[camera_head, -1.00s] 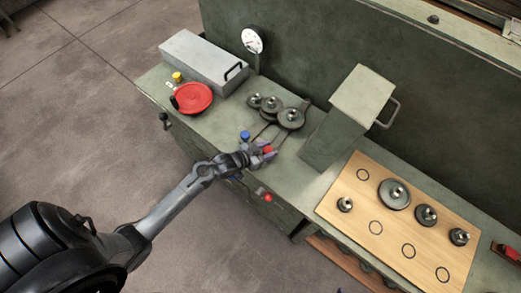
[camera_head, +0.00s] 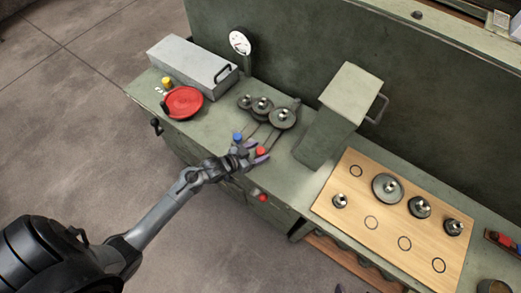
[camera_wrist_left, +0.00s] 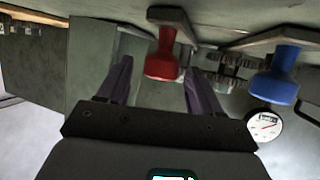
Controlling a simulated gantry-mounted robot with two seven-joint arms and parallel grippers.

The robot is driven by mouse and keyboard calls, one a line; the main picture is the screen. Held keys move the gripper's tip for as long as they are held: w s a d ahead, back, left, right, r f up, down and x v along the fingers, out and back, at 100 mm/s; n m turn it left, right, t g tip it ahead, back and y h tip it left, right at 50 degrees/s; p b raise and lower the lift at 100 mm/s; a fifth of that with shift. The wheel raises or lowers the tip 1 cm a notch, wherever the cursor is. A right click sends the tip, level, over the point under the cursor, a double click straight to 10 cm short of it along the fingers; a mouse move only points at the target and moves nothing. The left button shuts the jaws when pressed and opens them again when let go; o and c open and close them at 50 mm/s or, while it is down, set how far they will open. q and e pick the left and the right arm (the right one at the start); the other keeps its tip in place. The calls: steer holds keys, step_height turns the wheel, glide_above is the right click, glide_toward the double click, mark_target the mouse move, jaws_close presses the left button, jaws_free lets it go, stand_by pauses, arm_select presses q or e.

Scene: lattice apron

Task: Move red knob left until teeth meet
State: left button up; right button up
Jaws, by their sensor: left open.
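The red knob (camera_head: 261,151) sits at the end of a lever arm on the green bench, near its front edge. The blue knob (camera_head: 237,136) stands to its left on another lever arm. My left gripper (camera_head: 256,152) is open, with its fingers on either side of the red knob. In the left wrist view the red knob (camera_wrist_left: 163,62) shows between the spread fingers, with a gap on each side. The blue knob (camera_wrist_left: 276,78) is outside them, to the right. Behind the knobs are the toothed gears (camera_head: 282,117); I cannot tell whether their teeth touch. My right gripper is out of view.
A grey box (camera_head: 192,66), a red dish (camera_head: 184,102) and a dial gauge (camera_head: 240,42) are to the left. A tall green housing (camera_head: 335,115) stands right of the levers. A wooden board (camera_head: 340,222) with several gears lies further right. A red button (camera_head: 263,198) is on the bench front.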

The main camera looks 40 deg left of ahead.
arm_select(q)
steer(key=v, duration=0.9)
steer(key=shift+p, duration=0.35)
steer(key=s+d+r+n+g+y, duration=0.15)
steer(key=s+d+r, duration=0.3)
steer(key=d, duration=0.45)
steer(key=s+r+g+y, duration=0.3)
steer(key=s+g, duration=0.5)
steer(key=s, duration=0.3)
step_height(320, 180, up, 22)
steer(key=p, duration=2.2)
steer(key=shift+a, duration=0.45)
